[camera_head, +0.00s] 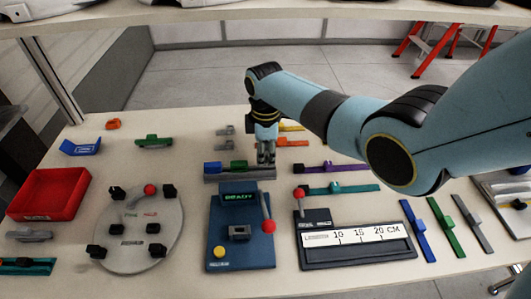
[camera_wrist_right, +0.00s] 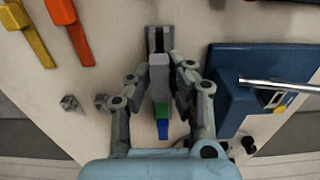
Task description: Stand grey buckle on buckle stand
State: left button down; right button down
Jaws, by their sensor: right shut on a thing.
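The buckle stand (camera_head: 240,177) is a grey rail on the table, with a blue buckle (camera_head: 212,168) and a green buckle (camera_head: 233,166) standing on its left and middle. My right gripper (camera_head: 266,158) points down at the right end of the stand. In the right wrist view my right gripper (camera_wrist_right: 162,75) is shut on the grey buckle (camera_wrist_right: 159,78), in line with the green buckle (camera_wrist_right: 163,110) and the blue buckle (camera_wrist_right: 162,130). The fingers hide much of the grey buckle, and I cannot tell whether it touches the stand. My left gripper is not in view.
A blue READY device (camera_head: 240,257) with a red-knobbed lever stands in front of the stand. A round grey fixture (camera_head: 135,258) and a red bin (camera_head: 48,194) are at left. Small grey pieces (camera_head: 224,130) lie behind the stand.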

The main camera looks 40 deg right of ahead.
aim_at(266, 161)
jog(key=shift+f+b, duration=1.1)
jog(key=shift+f, duration=0.45)
jog(key=c, duration=1.1)
grip_release()
jog(key=shift+c, duration=0.2)
jog(key=shift+r, duration=0.1)
notch_tip(266, 161, up, 12)
jog(key=shift+f, duration=0.1)
